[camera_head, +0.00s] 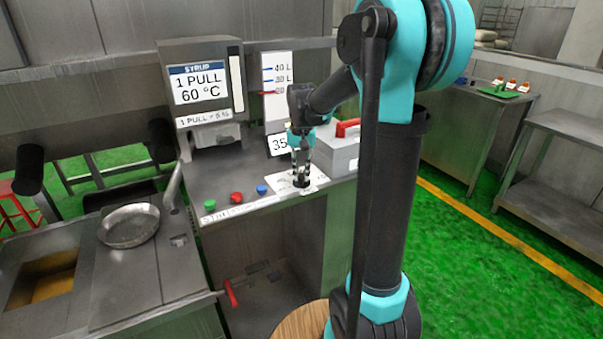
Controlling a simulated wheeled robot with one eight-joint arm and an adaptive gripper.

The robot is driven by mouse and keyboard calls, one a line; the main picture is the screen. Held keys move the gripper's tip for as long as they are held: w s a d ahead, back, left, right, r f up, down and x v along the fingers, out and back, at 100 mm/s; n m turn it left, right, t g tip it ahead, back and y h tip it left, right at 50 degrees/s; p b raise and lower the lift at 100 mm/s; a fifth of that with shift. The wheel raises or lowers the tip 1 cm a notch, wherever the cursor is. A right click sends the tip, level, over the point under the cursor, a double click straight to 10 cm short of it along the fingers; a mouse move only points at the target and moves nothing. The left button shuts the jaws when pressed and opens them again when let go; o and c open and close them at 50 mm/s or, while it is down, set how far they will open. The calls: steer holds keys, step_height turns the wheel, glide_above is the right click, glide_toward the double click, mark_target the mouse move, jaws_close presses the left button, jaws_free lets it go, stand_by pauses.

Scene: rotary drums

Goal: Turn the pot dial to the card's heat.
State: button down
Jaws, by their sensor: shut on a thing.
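The heat card (200,85) stands at the back of the station and reads "SYRUP, 1 PULL, 60 °C". The pot dial sits on a white plate (283,187) on the counter's right part, and its dark base (301,182) shows below my fingers. My gripper (301,173) points down and is shut on the dial. A small display (278,145) behind the gripper reads "35", partly covered by it. The dial's pointer and scale marks are too small or hidden to read.
Green (210,205), red (236,198) and blue (262,189) buttons line the counter's front, left of the dial. A grey box (338,150) with a red handle (347,127) stands close right. A level gauge (277,85) rises behind. A metal pan (129,225) lies at left.

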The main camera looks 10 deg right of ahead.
mark_target(302, 174)
steer(key=shift+m, duration=0.8)
steer(key=c, duration=1.5)
jaws_free()
steer(key=shift+r, duration=0.1)
step_height(302, 174, up, 12)
steer(key=shift+f, duration=0.1)
